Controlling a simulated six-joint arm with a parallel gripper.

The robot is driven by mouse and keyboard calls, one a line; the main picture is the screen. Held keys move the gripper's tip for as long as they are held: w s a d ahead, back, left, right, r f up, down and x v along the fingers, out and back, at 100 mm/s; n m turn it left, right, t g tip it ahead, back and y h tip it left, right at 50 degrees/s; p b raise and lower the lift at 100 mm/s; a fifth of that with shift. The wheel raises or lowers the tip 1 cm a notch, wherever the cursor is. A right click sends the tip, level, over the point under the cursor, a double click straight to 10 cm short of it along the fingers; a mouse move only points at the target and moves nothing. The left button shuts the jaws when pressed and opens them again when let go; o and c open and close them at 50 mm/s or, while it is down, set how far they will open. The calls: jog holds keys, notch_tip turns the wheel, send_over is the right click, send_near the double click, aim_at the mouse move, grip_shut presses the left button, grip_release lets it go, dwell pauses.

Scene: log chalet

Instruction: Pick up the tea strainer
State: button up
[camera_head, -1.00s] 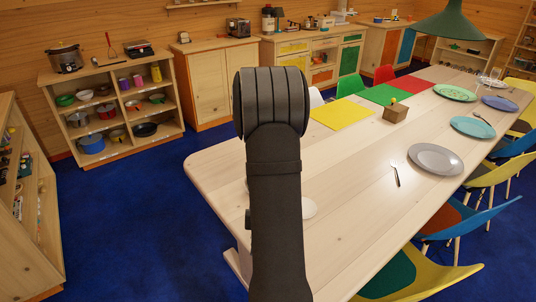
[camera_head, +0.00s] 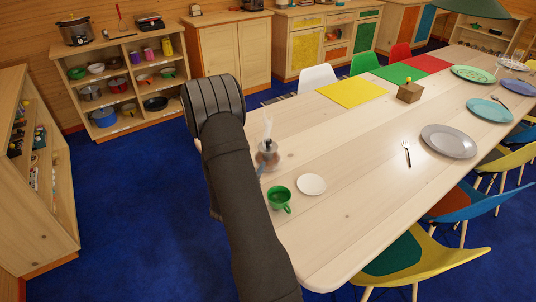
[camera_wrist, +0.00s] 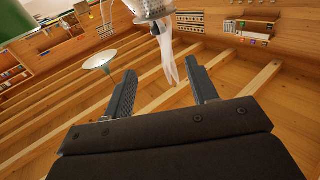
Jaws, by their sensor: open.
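The tea strainer (camera_head: 267,155) shows in the head view as a small metallic bowl with a pale handle pointing up, just right of my arm near the table's left end. What it rests on is unclear. In the wrist view, what looks like the strainer's mesh bowl (camera_wrist: 149,8) is cut by the top edge, and its pale handle (camera_wrist: 170,62) reaches down toward the gap between my fingers. My gripper (camera_wrist: 160,66) is open, its two fingers apart with nothing clamped. In the head view my arm hides most of the gripper.
A green cup (camera_head: 279,198) and a white saucer (camera_head: 311,184) stand close to the strainer on the table (camera_head: 350,150). Further right are a fork (camera_head: 406,153), a grey plate (camera_head: 449,141) and a wooden box (camera_head: 410,92). The table's middle is mostly bare.

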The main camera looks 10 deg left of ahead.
aim_at(267, 142)
jog(key=w, duration=0.3)
jog(key=w+d, duration=0.1)
jog(key=w, duration=0.3)
jog(key=w+d, duration=0.1)
jog(key=w, duration=0.2)
jog(key=shift+w, duration=0.15)
jog(key=shift+w+d+f, duration=0.1)
jog(key=shift+w+d, duration=0.1)
jog(key=shift+w, duration=1.15)
jog(key=shift+w+d+f, duration=0.1)
jog(key=shift+w+d, duration=0.1)
jog(key=shift+w, duration=1.1)
grip_shut()
